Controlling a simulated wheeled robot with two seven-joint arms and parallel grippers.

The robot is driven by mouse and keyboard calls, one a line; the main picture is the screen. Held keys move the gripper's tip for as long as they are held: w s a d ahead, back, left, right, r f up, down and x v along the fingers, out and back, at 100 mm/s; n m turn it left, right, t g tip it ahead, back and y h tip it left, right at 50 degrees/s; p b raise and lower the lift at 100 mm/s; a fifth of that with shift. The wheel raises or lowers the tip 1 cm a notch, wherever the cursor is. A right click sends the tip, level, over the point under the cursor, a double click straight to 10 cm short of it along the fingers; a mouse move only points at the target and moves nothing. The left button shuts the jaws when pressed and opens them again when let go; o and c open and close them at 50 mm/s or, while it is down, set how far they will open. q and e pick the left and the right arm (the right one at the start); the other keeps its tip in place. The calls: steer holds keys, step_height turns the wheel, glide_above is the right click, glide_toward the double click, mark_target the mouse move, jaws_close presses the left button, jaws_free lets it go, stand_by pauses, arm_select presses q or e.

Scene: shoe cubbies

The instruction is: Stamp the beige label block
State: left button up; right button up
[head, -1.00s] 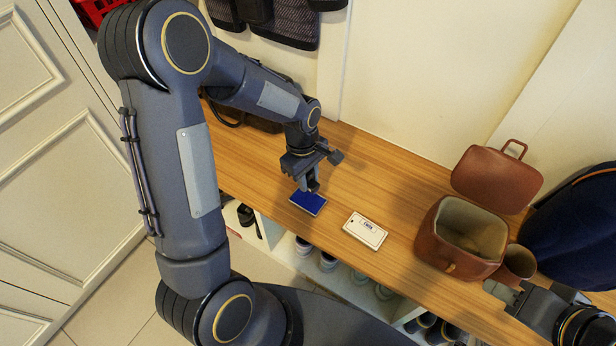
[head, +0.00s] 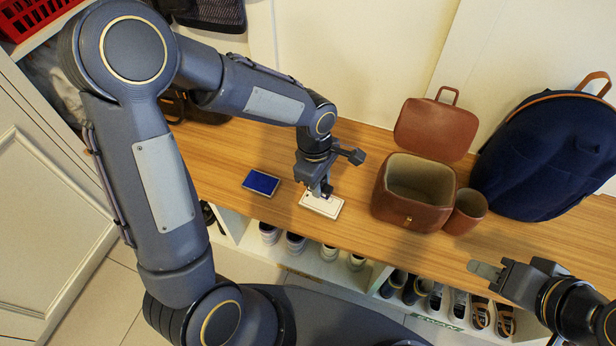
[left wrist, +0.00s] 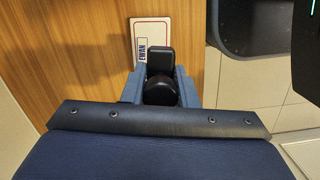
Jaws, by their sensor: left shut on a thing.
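The pale label block (head: 326,209) lies flat on the wooden bench top, below my left gripper (head: 322,190). In the left wrist view the label block (left wrist: 152,30) shows a red border line and the printed name EWAN. My left gripper (left wrist: 160,82) is shut on a black stamp (left wrist: 160,62), which covers part of the block in that view. I cannot tell whether the stamp touches the block. A blue ink pad (head: 261,182) lies to the left of the block. My right gripper (head: 486,270) is empty at the front right; its jaw gap is unclear.
A brown leather case (head: 412,200) with its lid open stands right of the block, beside a brown cup (head: 467,211). A navy backpack (head: 540,160) leans at the back right. Shoes (head: 400,285) fill cubbies below the bench (head: 365,235).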

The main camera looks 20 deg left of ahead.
mark_target(320, 206)
arm_select(q)
steer(key=shift+d+f, duration=0.15)
steer(key=shift+f+b, duration=2.25)
steer(key=shift+f, duration=0.6)
steer(key=shift+f+b, duration=0.55)
steer(key=shift+r, duration=0.1)
steer(key=shift+r+p, duration=2.85)
steer(key=shift+r, duration=0.65)
